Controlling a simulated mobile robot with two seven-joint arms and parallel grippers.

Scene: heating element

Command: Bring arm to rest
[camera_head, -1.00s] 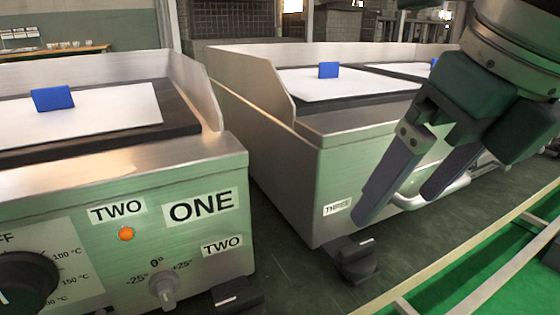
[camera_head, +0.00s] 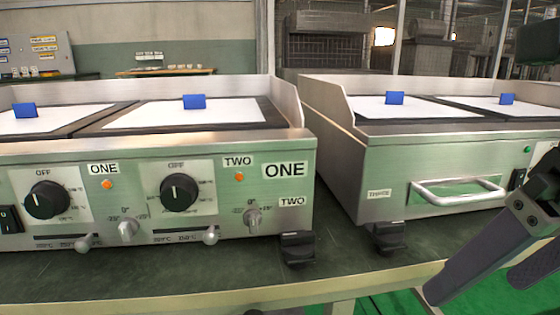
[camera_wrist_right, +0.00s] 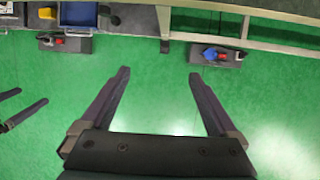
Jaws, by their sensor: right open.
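My right gripper (camera_head: 474,285) is at the lower right of the head view, in front of the right-hand heating unit and partly cut off by the frame. In the right wrist view its two fingers (camera_wrist_right: 159,75) are spread wide with nothing between them, pointing over the green floor. At the left edge of that view, two dark fingers (camera_wrist_right: 25,112) show in part; they look like my left gripper, but how far apart they are is unclear. My left arm does not show in the head view.
The left heating unit (camera_head: 150,238) has knobs and labels ONE and TWO. The right heating unit (camera_head: 385,160) has a metal handle (camera_head: 458,192). Blue blocks (camera_head: 194,101) stand on white plates. Both units rest on a dark worktop (camera_head: 150,280).

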